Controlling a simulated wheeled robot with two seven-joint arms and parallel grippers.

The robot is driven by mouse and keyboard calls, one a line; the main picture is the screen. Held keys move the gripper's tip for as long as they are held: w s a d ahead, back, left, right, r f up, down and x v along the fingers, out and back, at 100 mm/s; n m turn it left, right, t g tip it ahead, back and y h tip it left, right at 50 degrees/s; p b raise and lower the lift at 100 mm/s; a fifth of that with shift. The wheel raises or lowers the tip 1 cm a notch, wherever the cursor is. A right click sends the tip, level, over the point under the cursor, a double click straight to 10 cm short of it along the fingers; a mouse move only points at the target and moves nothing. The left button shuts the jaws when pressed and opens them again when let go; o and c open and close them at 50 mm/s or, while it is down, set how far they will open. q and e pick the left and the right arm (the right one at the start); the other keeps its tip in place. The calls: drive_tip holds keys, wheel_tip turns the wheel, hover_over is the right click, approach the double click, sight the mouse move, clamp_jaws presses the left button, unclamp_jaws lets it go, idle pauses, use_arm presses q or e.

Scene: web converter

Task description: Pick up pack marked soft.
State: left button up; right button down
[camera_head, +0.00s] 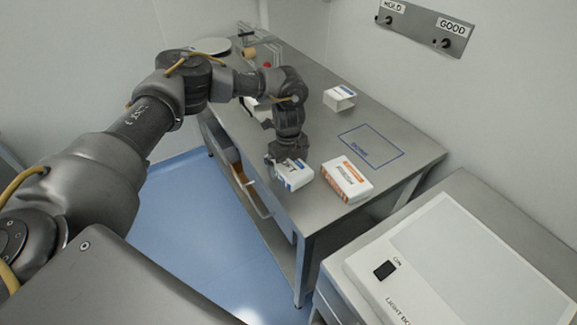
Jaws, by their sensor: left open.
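Three white packs lie on the steel table. One with blue markings (296,176) is near the front edge, directly by my left gripper. One with orange markings (347,180) lies to its right. One with a blue top band (340,98) is farther back. The print is too small to tell which is marked soft. My left gripper (284,165) points down, open, at the near blue-marked pack and hides part of it. I cannot tell whether the fingers touch the pack. My right gripper is not in view.
A light box (470,265) stands on a bench at lower right. A round plate (212,46) and a rack are at the back. A panel (426,27) marked HOLD and GOOD is on the wall.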

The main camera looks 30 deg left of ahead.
sight(287, 164)
use_arm(q)
drive_tip(key=c, duration=1.1)
drive_tip(key=shift+w+r+b, duration=0.1)
drive_tip(key=shift+r+b, duration=0.45)
drive_tip(key=r, duration=0.1)
drive_tip(key=r+b, duration=0.1)
drive_tip(key=shift+s+r, duration=0.3)
drive_tip(key=shift+s, duration=0.05)
drive_tip(key=s+a+r+b, duration=0.2)
drive_tip(key=s+a+r, duration=0.2)
drive_tip(key=s+r, duration=0.7)
drive_tip(key=s+d+f+n, duration=0.1)
drive_tip(key=d+f+n, duration=0.2)
drive_tip(key=d+n, duration=0.2)
drive_tip(key=s+d+f+n, duration=0.2)
drive_tip(key=d+n, duration=0.4)
drive_tip(key=n, duration=0.6)
drive_tip(key=shift+f, duration=0.75)
